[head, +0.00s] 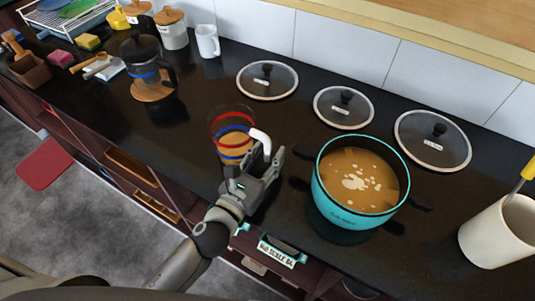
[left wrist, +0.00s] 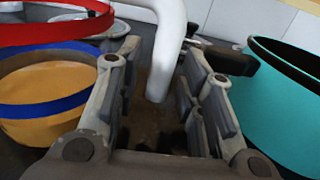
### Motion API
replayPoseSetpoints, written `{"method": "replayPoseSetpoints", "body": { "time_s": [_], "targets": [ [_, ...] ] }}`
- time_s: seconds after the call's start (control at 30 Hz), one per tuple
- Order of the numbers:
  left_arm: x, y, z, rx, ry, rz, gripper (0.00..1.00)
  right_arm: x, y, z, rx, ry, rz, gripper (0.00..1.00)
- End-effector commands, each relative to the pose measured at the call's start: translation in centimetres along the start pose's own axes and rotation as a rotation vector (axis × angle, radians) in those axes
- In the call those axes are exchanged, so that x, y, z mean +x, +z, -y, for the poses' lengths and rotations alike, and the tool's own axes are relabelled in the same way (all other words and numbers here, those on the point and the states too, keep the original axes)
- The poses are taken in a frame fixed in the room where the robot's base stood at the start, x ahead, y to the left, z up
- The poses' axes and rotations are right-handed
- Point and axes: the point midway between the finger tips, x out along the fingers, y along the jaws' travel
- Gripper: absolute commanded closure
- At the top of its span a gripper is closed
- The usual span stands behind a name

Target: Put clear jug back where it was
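The clear jug (head: 232,124) stands on the dark counter, left of the teal pot in the head view. It has a red band, a blue band, an amber lower part and a white handle (head: 261,140). In the left wrist view the jug (left wrist: 55,90) is at the left and its white handle (left wrist: 165,50) comes down between my fingers. My left gripper (head: 262,165) is open around the handle, with gaps visible beside it. It also shows in the left wrist view (left wrist: 155,95). My right gripper is not in view.
The teal pot (head: 335,200) with brown soup stands close right of my left gripper. Several glass lids (head: 345,107) lie behind. A French press (head: 143,62) and a white mug (head: 208,41) stand farther left. A cream crock (head: 490,238) is at right.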

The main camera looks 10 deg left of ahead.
Motion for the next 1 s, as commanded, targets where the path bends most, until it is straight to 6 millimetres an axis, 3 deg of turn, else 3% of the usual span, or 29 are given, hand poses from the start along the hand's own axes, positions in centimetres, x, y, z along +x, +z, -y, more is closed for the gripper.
{"method": "replayPoseSetpoints", "body": {
  "time_s": [0.37, 1.0],
  "targets": [
    [-0.2, 0.3, 0.0, 0.001, 0.0, -0.001, 0.63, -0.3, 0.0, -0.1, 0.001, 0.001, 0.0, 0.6],
    [-9.5, -0.1, 0.0, -0.001, 0.0, -0.002, 0.63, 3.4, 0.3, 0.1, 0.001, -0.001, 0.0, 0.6]
  ]
}}
